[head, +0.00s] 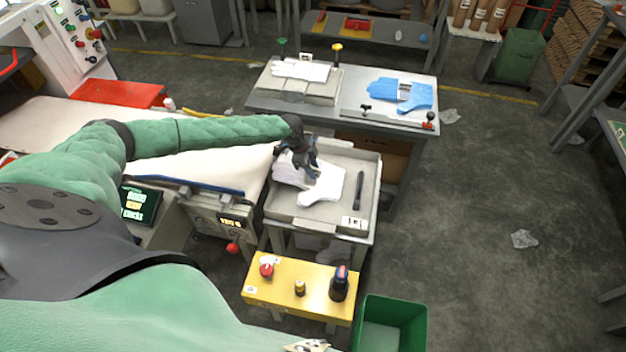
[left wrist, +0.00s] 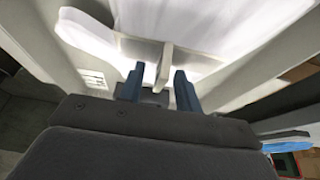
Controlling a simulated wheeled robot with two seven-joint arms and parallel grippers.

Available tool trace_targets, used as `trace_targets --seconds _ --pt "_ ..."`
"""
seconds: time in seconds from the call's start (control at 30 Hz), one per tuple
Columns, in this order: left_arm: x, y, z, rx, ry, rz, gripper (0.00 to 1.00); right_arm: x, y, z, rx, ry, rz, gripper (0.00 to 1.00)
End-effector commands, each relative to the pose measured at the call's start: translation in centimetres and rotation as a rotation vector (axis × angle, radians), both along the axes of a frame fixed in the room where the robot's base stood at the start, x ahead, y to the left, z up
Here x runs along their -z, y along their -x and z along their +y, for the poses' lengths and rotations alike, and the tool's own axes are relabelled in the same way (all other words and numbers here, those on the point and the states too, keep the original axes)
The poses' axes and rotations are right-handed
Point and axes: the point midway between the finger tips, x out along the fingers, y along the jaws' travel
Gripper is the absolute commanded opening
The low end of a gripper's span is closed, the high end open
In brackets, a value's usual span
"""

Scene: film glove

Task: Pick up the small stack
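A small stack of flat white gloves (head: 325,186) lies in a shallow grey tray (head: 371,165). More white material (head: 288,172) lies just left of it, partly behind my gripper. My left gripper (head: 307,172) is over the left part of the tray, pointing down at the white gloves. In the left wrist view its two dark blue fingers (left wrist: 158,88) stand apart, with the white stack (left wrist: 200,25) just beyond them. A narrow pale upright piece (left wrist: 164,65) shows between the fingers; I cannot tell whether they touch it. My right gripper is not in view.
The tray also holds a dark bar (head: 358,190) and a label card (head: 353,222). A grey table behind carries white gloves (head: 300,69) and blue gloves (head: 402,93). A yellow bench (head: 275,290) and green bin (head: 417,325) stand in front. The floor to the right is mostly clear.

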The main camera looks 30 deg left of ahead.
Motion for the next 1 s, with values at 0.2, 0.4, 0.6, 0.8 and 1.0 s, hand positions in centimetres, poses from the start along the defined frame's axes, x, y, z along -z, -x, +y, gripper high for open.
trace_targets --seconds 0.2,0.4,0.6,0.8,1.0 --pt "0.5 -0.1 -0.2 0.0 0.0 0.0 0.34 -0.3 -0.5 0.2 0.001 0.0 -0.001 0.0" --pt "0.5 -0.1 -0.2 0.0 0.0 0.0 0.16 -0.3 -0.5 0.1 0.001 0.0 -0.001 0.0" --pt "0.5 -0.1 -0.2 0.0 0.0 0.0 0.0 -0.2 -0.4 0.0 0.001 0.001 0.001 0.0" --pt "0.5 0.0 -0.2 -0.001 -0.001 0.001 0.0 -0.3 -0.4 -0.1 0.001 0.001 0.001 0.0" --pt "-1.0 0.0 -0.2 -0.001 0.0 0.0 0.0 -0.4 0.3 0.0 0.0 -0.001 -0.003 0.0"
